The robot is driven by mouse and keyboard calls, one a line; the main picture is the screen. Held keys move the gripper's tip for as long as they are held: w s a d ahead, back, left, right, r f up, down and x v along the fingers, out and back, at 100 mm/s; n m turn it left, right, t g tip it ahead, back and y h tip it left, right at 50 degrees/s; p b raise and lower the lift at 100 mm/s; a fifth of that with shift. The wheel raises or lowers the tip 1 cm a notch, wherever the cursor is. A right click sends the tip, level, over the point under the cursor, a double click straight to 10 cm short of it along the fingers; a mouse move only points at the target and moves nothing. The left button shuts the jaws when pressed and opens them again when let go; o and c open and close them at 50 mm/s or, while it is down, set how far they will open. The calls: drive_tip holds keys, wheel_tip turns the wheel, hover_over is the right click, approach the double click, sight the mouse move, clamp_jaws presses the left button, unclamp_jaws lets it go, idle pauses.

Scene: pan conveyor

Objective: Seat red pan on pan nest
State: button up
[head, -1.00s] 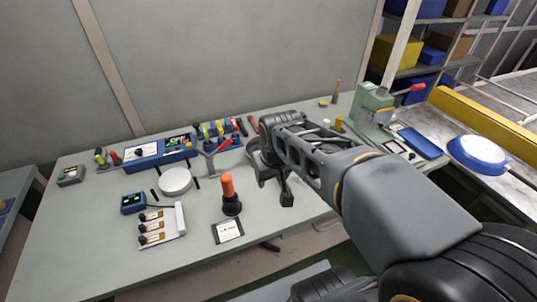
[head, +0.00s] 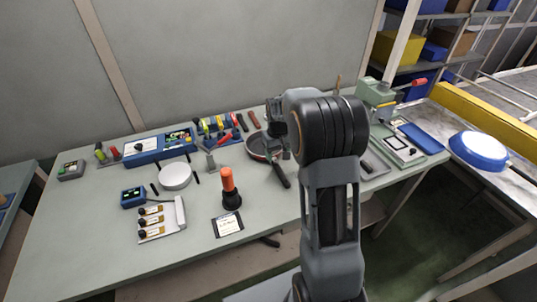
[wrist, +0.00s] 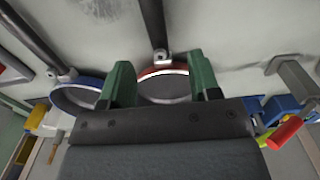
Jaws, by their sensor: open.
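The red pan (head: 256,146), dark inside with a red rim, lies on the bench left of my arm. Its black handle (head: 281,176) points towards the lower right. My gripper (head: 282,153) is over the pan's right side, partly hidden by my wrist. In the wrist view my open gripper (wrist: 162,82) has its green fingers on either side of the red pan's rim (wrist: 163,71). I cannot tell whether they touch it. A white round dish-like piece (head: 174,177) with dark pegs beside it stands left; I cannot tell whether it is the pan nest.
A blue-rimmed pan (wrist: 72,84) is left of the red pan in the wrist view. An orange-topped black post (head: 229,190) stands near the bench front. A blue tray (head: 160,150) and colored-handled tools (head: 220,128) are at the back. A blue-rimmed white disc (head: 478,150) is right.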

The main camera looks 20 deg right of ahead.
sight(278, 167)
drive_tip(key=shift+d+f+p, duration=0.15)
drive_tip(key=shift+f+p, duration=0.15)
drive_tip(key=shift+f, duration=3.5)
drive_tip(key=shift+c, duration=0.3)
clamp_jaws()
drive_tip(key=shift+r, duration=0.1)
